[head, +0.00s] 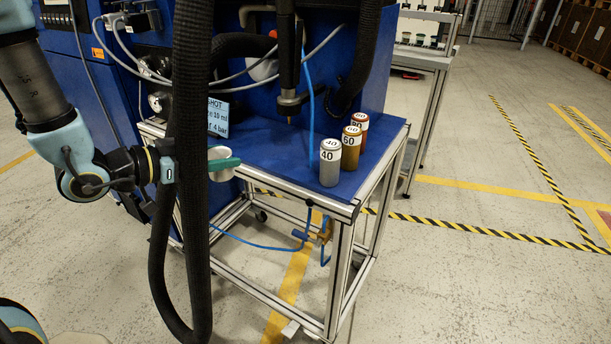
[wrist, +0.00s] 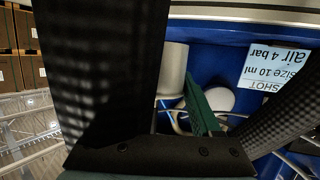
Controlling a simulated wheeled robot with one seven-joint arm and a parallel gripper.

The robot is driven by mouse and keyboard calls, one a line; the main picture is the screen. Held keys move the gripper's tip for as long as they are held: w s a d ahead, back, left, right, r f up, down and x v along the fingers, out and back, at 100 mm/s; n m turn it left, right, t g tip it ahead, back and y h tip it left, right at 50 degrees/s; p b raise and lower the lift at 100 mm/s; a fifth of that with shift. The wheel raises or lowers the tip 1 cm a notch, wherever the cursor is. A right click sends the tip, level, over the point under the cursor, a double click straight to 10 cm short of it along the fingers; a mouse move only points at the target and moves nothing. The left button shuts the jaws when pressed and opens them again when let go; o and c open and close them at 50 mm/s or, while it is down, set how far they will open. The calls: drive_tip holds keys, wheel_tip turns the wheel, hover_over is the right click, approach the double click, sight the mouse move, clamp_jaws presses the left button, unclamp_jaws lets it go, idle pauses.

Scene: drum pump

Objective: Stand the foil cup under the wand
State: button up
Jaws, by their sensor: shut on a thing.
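The pale foil cup (head: 219,153) is at the end of my arm in the head view, left of the blue bench top and apart from the wand. My gripper (head: 224,164) is shut on the cup, with a green finger across its near side. A pale cylinder (wrist: 173,68), which looks like the cup, shows beside the green finger (wrist: 200,110) in the wrist view. The wand (head: 289,60) hangs down over the bench with a brass tip (head: 290,102). The bench under the tip looks bare. A black hose hides part of my wrist.
Three labelled canisters, grey 40 (head: 330,162), amber 60 (head: 351,148) and red-brown 80 (head: 359,126), stand right of the wand on the blue bench (head: 270,150). A thick black hose (head: 190,170) hangs in front. A light-blue shot card (head: 218,118) stands at the left.

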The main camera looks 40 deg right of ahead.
drive_tip(key=shift+s, duration=0.25)
drive_tip(key=d+p, duration=0.1)
drive_tip(key=d, duration=0.4)
drive_tip(key=d+p, duration=0.1)
drive_tip(key=d, duration=0.5)
drive_tip(key=d+p, duration=0.2)
drive_tip(key=d, duration=0.3)
drive_tip(key=shift+s+d, duration=0.15)
drive_tip(key=shift+s, duration=0.2)
drive_tip(key=f, duration=0.1)
drive_tip(key=d+f+p, duration=0.1)
drive_tip(key=f, duration=0.1)
drive_tip(key=shift+d, duration=0.1)
drive_tip(key=shift+f, duration=0.3)
drive_tip(key=shift+f, duration=0.1)
drive_tip(key=o, duration=1.3)
drive_tip(key=shift+o, duration=0.2)
